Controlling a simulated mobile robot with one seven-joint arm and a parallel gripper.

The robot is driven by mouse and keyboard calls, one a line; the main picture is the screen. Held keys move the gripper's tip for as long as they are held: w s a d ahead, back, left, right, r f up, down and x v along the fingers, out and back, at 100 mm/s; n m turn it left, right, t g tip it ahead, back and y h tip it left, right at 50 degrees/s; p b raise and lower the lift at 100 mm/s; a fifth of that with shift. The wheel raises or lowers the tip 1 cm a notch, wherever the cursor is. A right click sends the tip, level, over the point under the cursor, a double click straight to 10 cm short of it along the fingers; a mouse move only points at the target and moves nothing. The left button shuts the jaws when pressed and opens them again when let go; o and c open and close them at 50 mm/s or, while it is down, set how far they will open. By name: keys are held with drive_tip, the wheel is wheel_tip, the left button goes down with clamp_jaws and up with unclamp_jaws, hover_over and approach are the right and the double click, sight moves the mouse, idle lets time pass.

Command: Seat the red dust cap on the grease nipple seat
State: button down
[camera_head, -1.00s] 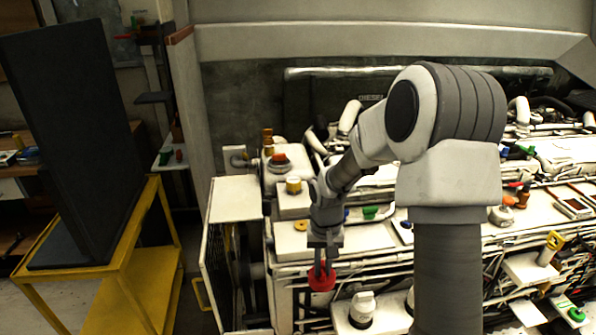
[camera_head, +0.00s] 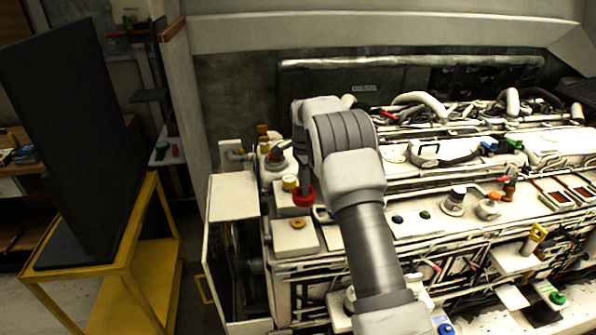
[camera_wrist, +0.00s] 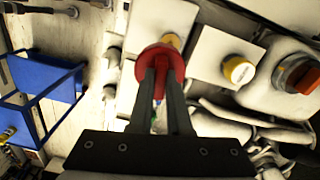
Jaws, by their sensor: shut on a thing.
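The red dust cap (camera_head: 304,197) is round and sits between the fingertips of my gripper (camera_head: 302,186), which is shut on it. In the wrist view the cap (camera_wrist: 168,54) is at the finger ends, above pale blocks. A yellow round fitting (camera_wrist: 172,40) on a white block shows partly behind the cap. In the head view a yellow ring (camera_head: 297,222) lies on a white block just below the cap. I cannot tell for sure which fitting is the grease nipple seat. The cap looks held above the blocks, not resting on one.
Pipes and fittings crowd the engine to the right. A blue frame (camera_wrist: 42,85) shows in the wrist view. A yellow cart (camera_head: 120,260) stands at left.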

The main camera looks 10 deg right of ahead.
drive_tip(key=shift+w+a+r+m+p, duration=0.3)
drive_tip(key=shift+w+a+r+m, duration=0.45)
drive_tip(key=shift+w+r, duration=0.2)
drive_tip(key=shift+f+b, duration=3)
drive_tip(key=shift+f, duration=2.75)
drive_tip(key=shift+f+b, duration=0.9)
drive_tip(key=shift+f, duration=0.35)
drive_tip(key=shift+c, duration=1.1)
unclamp_jaws()
drive_tip(key=shift+r, duration=0.1)
